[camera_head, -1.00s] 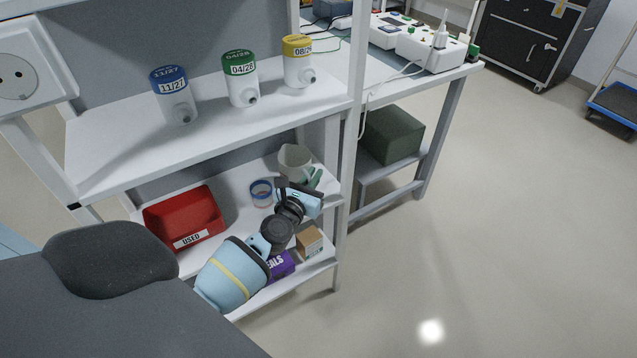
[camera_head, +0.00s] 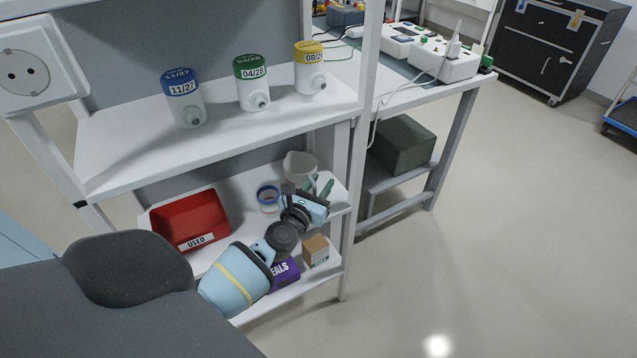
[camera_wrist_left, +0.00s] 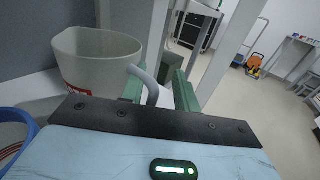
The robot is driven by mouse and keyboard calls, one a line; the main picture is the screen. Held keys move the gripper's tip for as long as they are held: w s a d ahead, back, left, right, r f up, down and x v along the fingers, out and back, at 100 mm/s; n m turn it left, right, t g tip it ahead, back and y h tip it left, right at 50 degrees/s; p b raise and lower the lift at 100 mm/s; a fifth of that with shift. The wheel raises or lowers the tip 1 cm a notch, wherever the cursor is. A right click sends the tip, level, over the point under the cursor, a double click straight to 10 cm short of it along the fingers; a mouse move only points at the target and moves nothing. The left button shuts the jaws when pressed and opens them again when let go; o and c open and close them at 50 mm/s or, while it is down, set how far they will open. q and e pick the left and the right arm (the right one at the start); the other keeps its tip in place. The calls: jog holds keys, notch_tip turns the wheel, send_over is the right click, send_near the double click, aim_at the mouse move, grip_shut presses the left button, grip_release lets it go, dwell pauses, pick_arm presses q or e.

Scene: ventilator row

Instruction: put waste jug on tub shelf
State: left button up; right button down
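The waste jug (camera_head: 296,166), a pale grey open-topped jug, stands upright at the right end of the middle shelf (camera_head: 236,188). The red tub (camera_head: 190,219) labelled USED sits at the left of this same shelf. My left gripper (camera_head: 319,187) is beside the jug's right side, partly hiding it. In the left wrist view, the jug (camera_wrist_left: 98,62) shows part of a red label, and its curved handle (camera_wrist_left: 148,80) lies between my two green fingers. The fingers are apart; I cannot see them pressing on the handle. My right gripper is out of view.
A blue ring (camera_head: 268,198) lies between tub and jug. A purple SEALS box (camera_head: 285,274) and a brown carton (camera_head: 315,250) sit on the lower shelf. Several capped canisters, one green-topped (camera_head: 252,85), stand above. A white post (camera_head: 361,130) rises right of the jug.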

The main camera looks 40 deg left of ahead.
pick_arm(q)
jog(key=shift+r, duration=0.1)
jog(key=shift+s+r+p, duration=0.1)
jog(key=shift+r+p, duration=0.05)
jog(key=shift+p, duration=0.15)
jog(key=s+d, duration=0.2)
jog(key=s, duration=0.9)
jog(key=shift+s+d, duration=0.2)
jog(key=shift+s, duration=0.1)
